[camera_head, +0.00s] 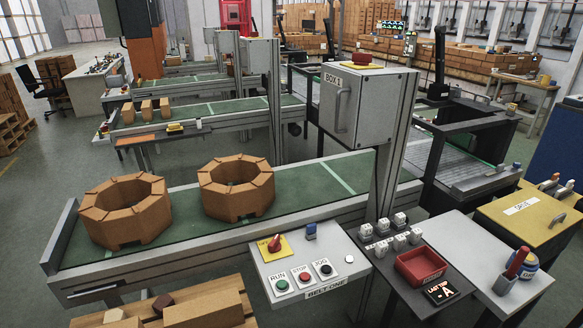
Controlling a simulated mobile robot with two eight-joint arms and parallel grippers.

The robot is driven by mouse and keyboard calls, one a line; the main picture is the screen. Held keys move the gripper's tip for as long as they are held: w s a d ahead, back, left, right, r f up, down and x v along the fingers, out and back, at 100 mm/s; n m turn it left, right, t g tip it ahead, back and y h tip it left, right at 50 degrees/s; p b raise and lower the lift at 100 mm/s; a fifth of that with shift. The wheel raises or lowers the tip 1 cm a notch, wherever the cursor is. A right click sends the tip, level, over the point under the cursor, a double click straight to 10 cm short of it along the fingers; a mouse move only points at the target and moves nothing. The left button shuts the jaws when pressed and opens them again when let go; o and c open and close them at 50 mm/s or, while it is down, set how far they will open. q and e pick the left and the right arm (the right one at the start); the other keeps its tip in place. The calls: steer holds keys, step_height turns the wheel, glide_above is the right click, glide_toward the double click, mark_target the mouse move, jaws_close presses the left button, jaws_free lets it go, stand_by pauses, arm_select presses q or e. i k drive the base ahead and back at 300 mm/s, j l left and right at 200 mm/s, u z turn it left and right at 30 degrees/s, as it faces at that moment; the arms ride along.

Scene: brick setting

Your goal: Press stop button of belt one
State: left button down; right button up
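The belt one control panel (338,240) is a light grey plate at the lower middle, in front of the belt, labelled BELT ONE on its front edge. The red stop button (304,276) sits on a white plate marked STOP. It stands between the green run button (282,284) and the black jog button (326,268). A red knob (275,243) on a yellow plate is behind them. Belt one (300,190) is green and carries two octagonal brick rings (128,216). Neither of my grippers is in view.
A dark shelf with a red tray (420,266) and several small white blocks adjoins the panel's right. A grey box marked BOX 1 (360,105) stands behind it on a post. A wooden pallet (205,305) with blocks is at lower left. Other belts stand behind.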

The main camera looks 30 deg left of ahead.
mark_target(304, 276)
steer(key=u, duration=1)
